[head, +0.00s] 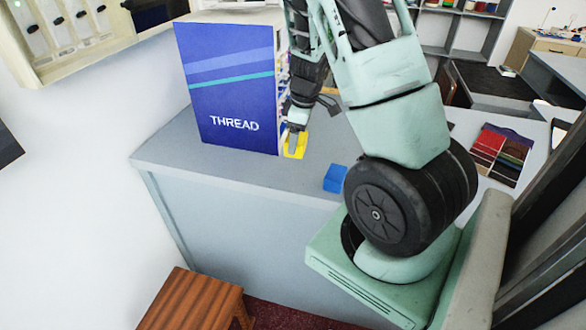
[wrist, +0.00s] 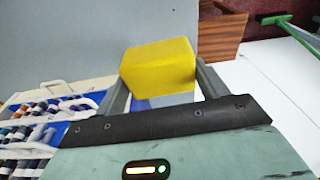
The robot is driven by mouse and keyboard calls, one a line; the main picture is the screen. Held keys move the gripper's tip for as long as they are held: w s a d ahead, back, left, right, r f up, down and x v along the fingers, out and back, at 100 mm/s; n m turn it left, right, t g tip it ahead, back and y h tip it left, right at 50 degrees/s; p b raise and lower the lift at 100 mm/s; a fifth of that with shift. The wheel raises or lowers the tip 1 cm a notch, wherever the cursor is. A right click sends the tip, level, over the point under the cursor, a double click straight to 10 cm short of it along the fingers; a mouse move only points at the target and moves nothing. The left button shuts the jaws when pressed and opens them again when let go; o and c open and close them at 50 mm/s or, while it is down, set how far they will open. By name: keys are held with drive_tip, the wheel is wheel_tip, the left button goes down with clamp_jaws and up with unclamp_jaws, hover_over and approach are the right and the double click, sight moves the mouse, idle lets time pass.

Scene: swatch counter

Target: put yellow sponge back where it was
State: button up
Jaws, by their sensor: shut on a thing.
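The yellow sponge (head: 297,146) is a small yellow block at the counter's left part, beside the blue thread cabinet. My gripper (head: 293,135) points down and is shut on it. In the wrist view the yellow sponge (wrist: 158,68) sits between the two fingers of my gripper (wrist: 162,88), one on each side. Whether the sponge touches the counter or hangs just above it, I cannot tell. The fingers hide part of it in the head view.
The thread cabinet (head: 228,95) stands close left of my gripper; its spools (wrist: 35,130) show in the wrist view. A blue block (head: 335,178) lies on the grey counter (head: 230,172) nearer the front edge. Swatches (head: 500,150) lie right. A wooden stool (head: 195,300) stands in front.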

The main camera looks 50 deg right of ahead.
idle(0.3)
wheel_tip(320, 180, down, 8)
drive_tip(key=shift+r+b, duration=0.1)
drive_tip(key=shift+b, duration=0.85)
drive_tip(key=shift+f+p, duration=0.3)
drive_tip(key=shift+f, duration=0.55)
drive_tip(key=o, duration=0.9)
drive_tip(key=shift+f, duration=0.1)
